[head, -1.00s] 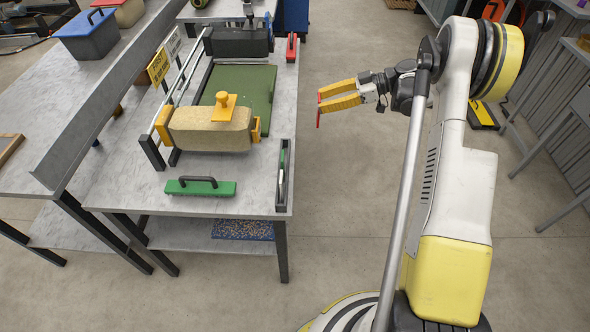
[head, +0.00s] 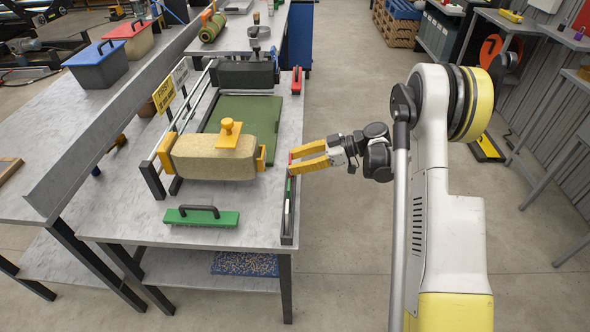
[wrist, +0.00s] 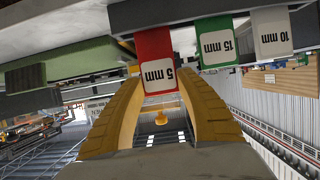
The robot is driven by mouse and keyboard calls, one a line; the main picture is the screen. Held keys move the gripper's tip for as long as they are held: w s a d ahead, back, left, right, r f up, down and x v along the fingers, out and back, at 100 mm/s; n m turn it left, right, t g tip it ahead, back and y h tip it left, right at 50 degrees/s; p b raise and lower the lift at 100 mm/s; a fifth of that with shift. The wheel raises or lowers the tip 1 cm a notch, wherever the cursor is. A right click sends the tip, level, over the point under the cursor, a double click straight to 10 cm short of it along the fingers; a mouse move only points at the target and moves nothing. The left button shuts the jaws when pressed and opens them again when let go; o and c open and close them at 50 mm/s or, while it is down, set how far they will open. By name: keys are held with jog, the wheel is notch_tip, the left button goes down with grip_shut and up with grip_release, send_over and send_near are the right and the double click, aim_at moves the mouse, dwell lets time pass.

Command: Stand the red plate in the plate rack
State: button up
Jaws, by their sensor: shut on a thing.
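The red plate, marked "5 mm" (wrist: 156,64), is between the two yellow fingers of my gripper (wrist: 150,85) in the wrist view. In the head view my gripper (head: 292,160) is at the table's right edge, shut on the red plate, at the far end of the dark narrow plate rack (head: 284,226). A green plate marked "15 mm" (wrist: 216,45) and a white plate marked "10 mm" (wrist: 272,32) stand in the rack, in line beside the red one. The wrist view is upside down. I cannot tell whether the red plate is seated in its slot.
A green block with a black handle (head: 202,217) lies left of the rack.

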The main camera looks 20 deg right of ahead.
notch_tip(320, 180, down, 2)
jog(key=shift+f+b, duration=0.15)
jog(key=shift+b, duration=0.15)
jog(key=o, duration=0.7)
jog(key=shift+f, duration=0.1)
jog(key=o, duration=0.4)
